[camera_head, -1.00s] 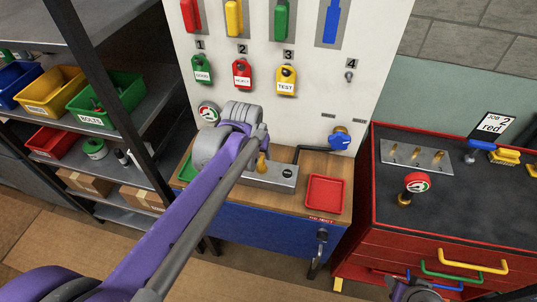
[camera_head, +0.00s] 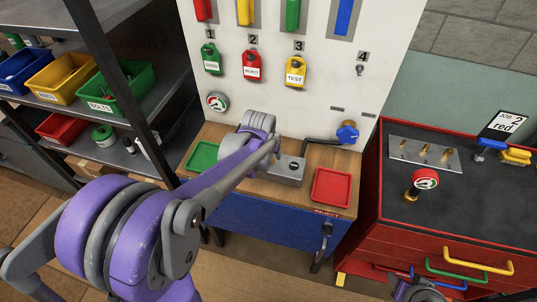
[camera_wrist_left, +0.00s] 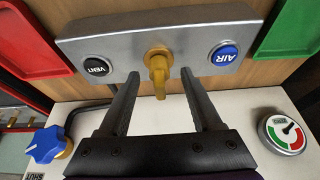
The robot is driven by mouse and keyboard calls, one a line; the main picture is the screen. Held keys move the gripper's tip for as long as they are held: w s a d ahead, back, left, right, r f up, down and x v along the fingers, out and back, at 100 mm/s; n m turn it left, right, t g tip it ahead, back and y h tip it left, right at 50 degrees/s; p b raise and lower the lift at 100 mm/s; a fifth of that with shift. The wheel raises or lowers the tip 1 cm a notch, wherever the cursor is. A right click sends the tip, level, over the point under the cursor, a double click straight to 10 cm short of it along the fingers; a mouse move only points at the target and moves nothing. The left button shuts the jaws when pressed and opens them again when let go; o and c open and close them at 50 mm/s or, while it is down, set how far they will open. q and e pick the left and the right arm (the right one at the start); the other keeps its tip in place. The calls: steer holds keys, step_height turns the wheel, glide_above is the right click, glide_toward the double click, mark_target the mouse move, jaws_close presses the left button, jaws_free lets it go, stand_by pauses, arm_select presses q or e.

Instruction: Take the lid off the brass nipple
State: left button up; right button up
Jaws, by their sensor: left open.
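The brass nipple (camera_wrist_left: 158,72) sticks out of a grey metal block (camera_wrist_left: 90,42) between a black VENT button (camera_wrist_left: 97,67) and a blue AIR button (camera_wrist_left: 224,54). I cannot make out a separate lid on its yellow-brass body. In the left wrist view my left gripper (camera_wrist_left: 160,76) is open, with a dark finger on either side of the nipple and visible gaps to both. In the head view my left gripper hides the nipple, and part of the grey block (camera_head: 287,177) shows on the bench. A small part of my right arm shows at the bottom right; its jaw state is unclear.
A green tray (camera_head: 203,156) and a red REJECT tray (camera_head: 331,188) flank the block. A blue valve knob (camera_head: 347,133) and a gauge (camera_head: 217,101) are near the panel. A red cabinet (camera_head: 450,225) with another gauge (camera_head: 425,179) stands at the right.

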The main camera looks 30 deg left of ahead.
arm_select(q)
jaws_close()
steer(key=shift+r, duration=0.1)
